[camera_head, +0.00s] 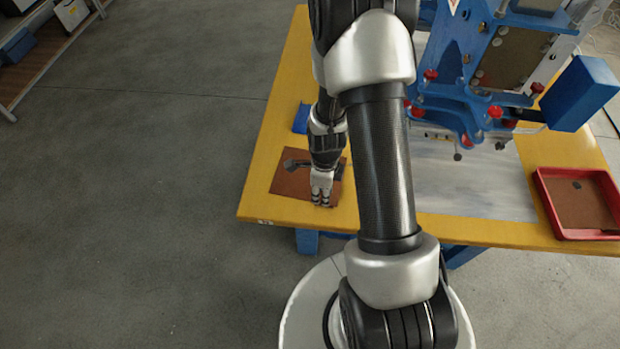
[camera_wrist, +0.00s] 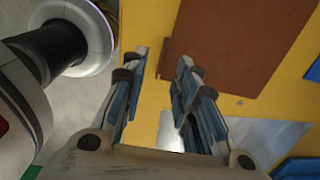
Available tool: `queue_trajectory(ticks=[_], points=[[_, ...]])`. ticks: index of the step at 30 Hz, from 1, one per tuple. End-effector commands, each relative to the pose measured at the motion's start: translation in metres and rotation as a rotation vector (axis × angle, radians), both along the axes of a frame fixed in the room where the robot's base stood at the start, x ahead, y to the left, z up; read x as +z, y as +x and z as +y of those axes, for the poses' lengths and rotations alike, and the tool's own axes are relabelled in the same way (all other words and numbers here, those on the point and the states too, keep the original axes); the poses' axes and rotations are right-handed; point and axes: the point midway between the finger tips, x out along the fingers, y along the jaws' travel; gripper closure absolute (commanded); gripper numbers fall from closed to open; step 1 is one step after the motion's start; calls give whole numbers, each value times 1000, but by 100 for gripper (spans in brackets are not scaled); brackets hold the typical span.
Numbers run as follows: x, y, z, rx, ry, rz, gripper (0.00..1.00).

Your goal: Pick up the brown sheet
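The brown sheet (camera_head: 288,184) lies flat on the yellow table (camera_head: 258,190), near its left front corner. It also shows in the wrist view (camera_wrist: 228,40), beyond and mostly to the right of my fingers. My gripper (camera_head: 320,200) is over the sheet's right front part in the head view, and my arm hides part of the sheet. In the wrist view my gripper (camera_wrist: 163,60) is open, with its two fingers apart and nothing between them. Yellow table and a corner of the sheet show past the gap. I cannot tell the fingertips' height above the sheet.
A blue press-like machine (camera_head: 445,62) with red knobs stands at the back right. A red tray (camera_head: 541,190) holding a brown piece is on the table's right. A small blue object (camera_head: 301,118) lies behind the sheet. Open floor (camera_head: 130,200) is to the left.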

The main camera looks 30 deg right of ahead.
Motion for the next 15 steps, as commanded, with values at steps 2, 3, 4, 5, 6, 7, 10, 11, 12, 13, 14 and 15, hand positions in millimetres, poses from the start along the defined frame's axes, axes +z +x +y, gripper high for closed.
queue_trajectory(ticks=[2, 3, 4, 5, 6, 7, 10, 11, 12, 13, 14, 15], points=[[-8, 0, 0, 0, 0, 0, 72], [-10, 0, 0, 0, -1, -1, 72], [-10, 0, 0, 0, 0, -1, 72], [-11, 0, 0, 0, 0, -1, 72], [-13, 0, -1, 0, -1, -1, 72], [-15, 0, -1, 0, -1, -1, 72], [-26, -1, -3, 0, 1, 1, 72], [-31, -2, -3, 0, 0, 1, 72], [-38, -2, -4, 1, 1, 2, 72], [-43, -2, -5, 1, 1, 1, 72], [-48, -2, -6, 1, 1, 1, 72], [-54, -2, -5, 1, 1, 2, 72]])
